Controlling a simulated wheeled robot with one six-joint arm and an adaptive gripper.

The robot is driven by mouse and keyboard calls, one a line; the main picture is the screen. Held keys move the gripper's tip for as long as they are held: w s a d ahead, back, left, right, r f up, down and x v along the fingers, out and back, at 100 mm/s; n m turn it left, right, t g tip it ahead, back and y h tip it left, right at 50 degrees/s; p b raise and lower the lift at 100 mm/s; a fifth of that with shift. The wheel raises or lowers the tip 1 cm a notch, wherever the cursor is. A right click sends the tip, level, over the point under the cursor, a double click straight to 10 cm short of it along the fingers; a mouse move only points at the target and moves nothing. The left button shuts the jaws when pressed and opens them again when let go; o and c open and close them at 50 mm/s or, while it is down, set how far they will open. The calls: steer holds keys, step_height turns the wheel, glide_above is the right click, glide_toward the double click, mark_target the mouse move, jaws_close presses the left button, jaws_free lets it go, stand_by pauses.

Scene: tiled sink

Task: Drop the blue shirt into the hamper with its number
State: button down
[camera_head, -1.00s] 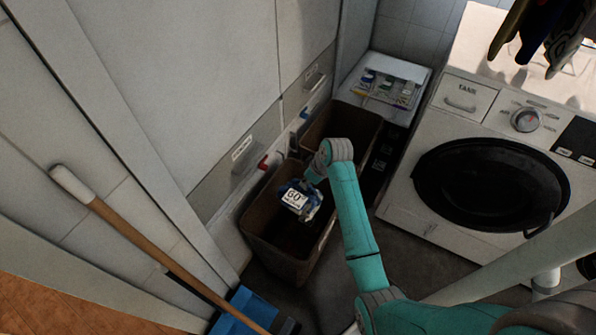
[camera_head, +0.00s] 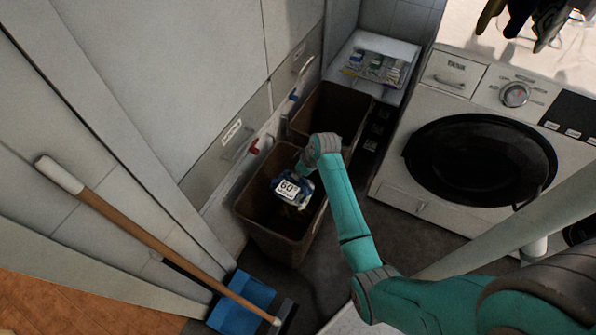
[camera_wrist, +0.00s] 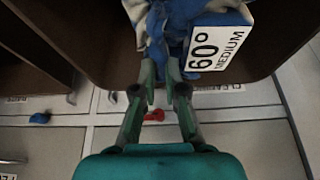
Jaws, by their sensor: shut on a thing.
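The blue shirt (camera_head: 297,203) is a crumpled blue and pale bundle with a white tag (camera_head: 288,189) reading "60°". My gripper (camera_wrist: 162,90) is shut on the shirt, which also shows in the wrist view (camera_wrist: 165,35), where the tag reads "60° MEDIUM". In the head view the shirt hangs over the open mouth of the nearer brown hamper (camera_head: 270,243). A second brown hamper (camera_head: 342,100) stands behind it. Any number on the hampers cannot be read in these views.
A white washing machine (camera_head: 425,188) stands at the right. A red hook (camera_head: 254,147) and a small label (camera_head: 231,131) are on the wall beside the nearer hamper. A wooden-handled broom (camera_head: 150,238) and blue dustpan (camera_head: 243,300) are in front.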

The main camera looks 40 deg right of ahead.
steer(key=c, duration=1.2)
jaws_free()
steer(key=shift+o, duration=0.2)
steer(key=v, duration=1.2)
